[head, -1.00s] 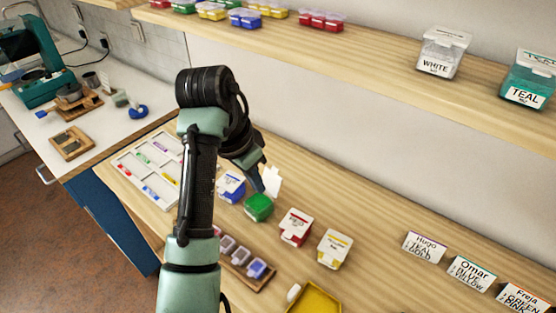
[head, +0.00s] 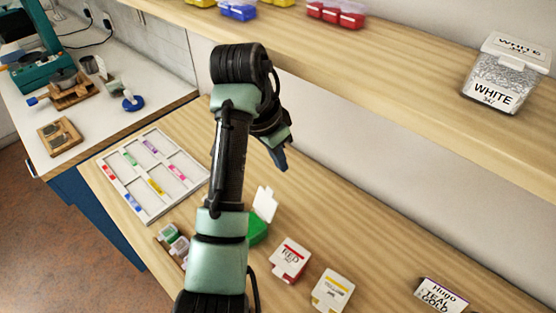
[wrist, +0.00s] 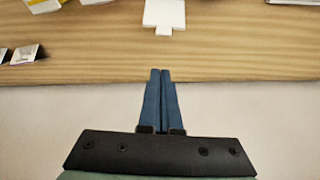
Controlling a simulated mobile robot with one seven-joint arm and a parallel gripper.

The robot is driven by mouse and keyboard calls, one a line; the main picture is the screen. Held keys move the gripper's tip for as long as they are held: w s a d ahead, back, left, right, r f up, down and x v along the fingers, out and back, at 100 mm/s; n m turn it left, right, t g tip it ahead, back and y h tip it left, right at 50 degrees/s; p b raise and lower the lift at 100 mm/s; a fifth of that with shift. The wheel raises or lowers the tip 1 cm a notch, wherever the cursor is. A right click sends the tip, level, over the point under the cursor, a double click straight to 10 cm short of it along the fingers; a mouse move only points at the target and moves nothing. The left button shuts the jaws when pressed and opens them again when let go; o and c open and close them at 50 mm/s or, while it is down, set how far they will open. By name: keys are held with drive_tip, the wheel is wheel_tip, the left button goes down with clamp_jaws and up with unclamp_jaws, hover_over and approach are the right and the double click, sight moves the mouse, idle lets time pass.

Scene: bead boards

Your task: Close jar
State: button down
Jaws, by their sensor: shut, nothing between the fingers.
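A green jar (head: 258,229) stands on the wooden counter with its white lid (head: 265,203) raised, tilted up at its back edge. My arm hides part of the jar. The raised lid also shows at the top of the wrist view (wrist: 165,14). My gripper (head: 284,166) is above and behind the jar, towards the wall, apart from the lid. In the wrist view its blue fingers (wrist: 161,74) are together with nothing between them.
A red-labelled jar (head: 290,259) and a yellow-labelled jar (head: 330,290) stand shut to the right. A white sorting tray (head: 135,185) lies left. The shelf above holds a white-labelled jar (head: 505,78).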

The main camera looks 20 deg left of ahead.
sight(266, 202)
drive_tip(key=x, duration=0.8)
drive_tip(key=shift+s+a+r+p, duration=0.3)
drive_tip(key=shift+s+r+p, duration=0.1)
drive_tip(key=shift+s, duration=0.15)
drive_tip(key=shift+s+a+r+p, duration=0.3)
drive_tip(key=shift+s+p, duration=0.05)
drive_tip(key=shift+s, duration=0.2)
drive_tip(key=shift+s+a+r+p, duration=0.3)
drive_tip(key=shift+s+r+p, duration=0.1)
drive_tip(key=shift+s, duration=0.15)
drive_tip(key=shift+f, duration=0.1)
